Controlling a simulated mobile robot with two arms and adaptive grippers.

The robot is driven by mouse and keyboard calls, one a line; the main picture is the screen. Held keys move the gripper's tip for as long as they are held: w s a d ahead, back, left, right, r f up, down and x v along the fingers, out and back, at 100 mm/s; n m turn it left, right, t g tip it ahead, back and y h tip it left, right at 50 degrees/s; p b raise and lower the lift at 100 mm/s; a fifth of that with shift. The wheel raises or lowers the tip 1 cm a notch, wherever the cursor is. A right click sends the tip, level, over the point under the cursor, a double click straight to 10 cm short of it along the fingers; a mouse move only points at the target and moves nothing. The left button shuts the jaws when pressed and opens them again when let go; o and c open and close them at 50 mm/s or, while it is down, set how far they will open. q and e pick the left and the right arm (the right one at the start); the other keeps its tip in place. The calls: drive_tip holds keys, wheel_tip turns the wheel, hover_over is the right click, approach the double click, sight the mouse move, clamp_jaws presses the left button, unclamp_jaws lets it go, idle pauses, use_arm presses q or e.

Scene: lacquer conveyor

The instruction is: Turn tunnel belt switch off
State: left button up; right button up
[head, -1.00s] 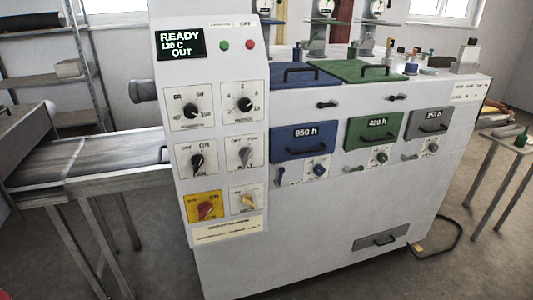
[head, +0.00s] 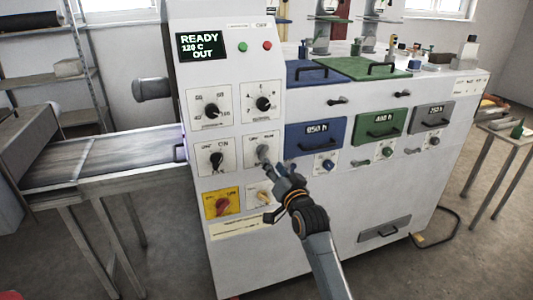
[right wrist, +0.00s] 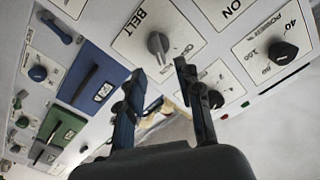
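The belt switch (head: 263,155) is a grey rotary knob on a white plate, on the right of the control panel's middle row. In the right wrist view the grey knob (right wrist: 158,43) sits on a plate lettered "BELT". My right gripper (head: 274,172) is just below and right of this knob in the head view, pointing at the panel. In the right wrist view its two fingers (right wrist: 160,78) are apart with nothing between them, and the knob lies just beyond the tips. I cannot see contact. My left gripper is out of view.
A red knob on a yellow plate (head: 221,204) is lower left. Drawers with handles (head: 316,139) are at right.

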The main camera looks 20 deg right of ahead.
sight(266, 154)
drive_tip(key=shift+w+p, duration=0.55)
drive_tip(key=shift+w, duration=3.05)
clamp_jaws()
